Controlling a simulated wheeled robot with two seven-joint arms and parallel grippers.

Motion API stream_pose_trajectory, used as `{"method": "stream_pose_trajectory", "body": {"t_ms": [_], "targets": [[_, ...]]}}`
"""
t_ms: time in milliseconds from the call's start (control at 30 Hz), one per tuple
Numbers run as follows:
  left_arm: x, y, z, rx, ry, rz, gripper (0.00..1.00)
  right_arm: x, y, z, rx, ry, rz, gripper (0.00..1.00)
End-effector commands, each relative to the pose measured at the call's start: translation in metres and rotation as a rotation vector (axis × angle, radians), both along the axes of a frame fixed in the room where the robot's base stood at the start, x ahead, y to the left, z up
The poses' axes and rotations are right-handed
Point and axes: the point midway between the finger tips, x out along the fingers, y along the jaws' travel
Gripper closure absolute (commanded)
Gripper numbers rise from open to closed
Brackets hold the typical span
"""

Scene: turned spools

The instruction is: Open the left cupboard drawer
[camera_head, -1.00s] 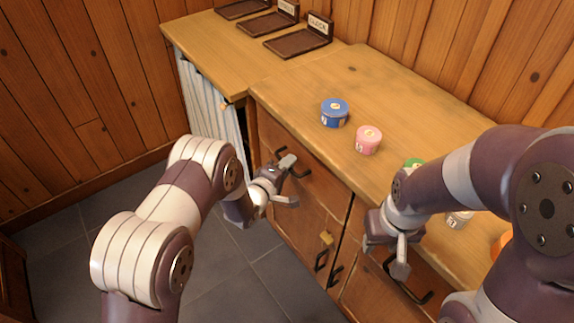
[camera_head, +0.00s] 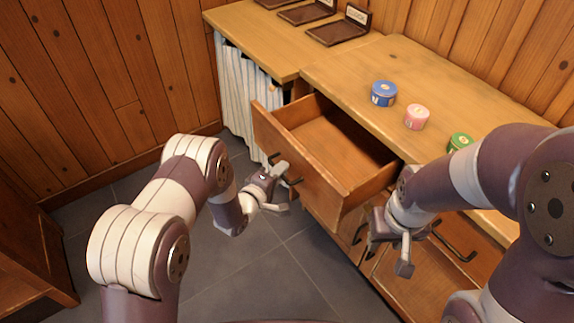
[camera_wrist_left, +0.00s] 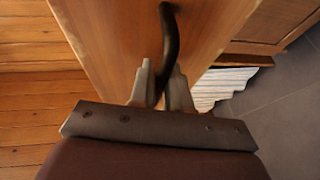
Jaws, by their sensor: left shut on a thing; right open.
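The left cupboard drawer (camera_head: 304,165) stands pulled out from the cupboard, and its inside looks empty. My left gripper (camera_head: 284,187) is at the drawer's front, shut on its dark handle (camera_wrist_left: 171,35). In the left wrist view the two fingers of my left gripper (camera_wrist_left: 161,88) close around one end of the handle, against the wooden drawer front (camera_wrist_left: 110,35). My right gripper (camera_head: 402,256) is open, in front of the right part of the cupboard near another dark handle (camera_head: 455,240), and holds nothing that I can see.
On the worktop (camera_head: 400,62) stand a blue spool tub (camera_head: 383,93), a pink one (camera_head: 417,117) and a green one (camera_head: 460,143). Dark trays (camera_head: 338,32) lie at the back. A striped curtain (camera_head: 243,95) hangs left of the drawer. Grey floor is free in front.

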Motion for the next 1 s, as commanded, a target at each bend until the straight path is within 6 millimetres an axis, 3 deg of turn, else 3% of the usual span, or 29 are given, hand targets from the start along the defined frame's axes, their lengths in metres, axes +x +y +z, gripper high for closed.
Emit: {"method": "stream_pose_trajectory", "body": {"t_ms": [300, 700, 733, 800, 1000], "targets": [[-0.016, 0.022, 0.001, 0.0, 0.0, -0.001, 1.0, 0.0, 0.0, 0.009, 0.0, 0.0, 0.0, 0.57], [-0.018, 0.024, 0.0, -0.001, -0.001, -0.001, 1.0, 0.0, 0.0, 0.009, 0.0, 0.0, 0.0, 0.57], [-0.018, 0.024, 0.0, -0.001, -0.001, -0.001, 0.77, 0.0, 0.0, 0.009, 0.0, 0.0, 0.0, 0.57], [-0.018, 0.024, 0.0, -0.001, -0.001, -0.001, 0.62, 0.0, 0.0, 0.009, 0.0, 0.0, 0.0, 0.57], [-0.017, 0.024, 0.0, -0.001, -0.001, -0.001, 0.62, 0.0, 0.0, 0.009, 0.0, 0.0, 0.0, 0.57]]}}
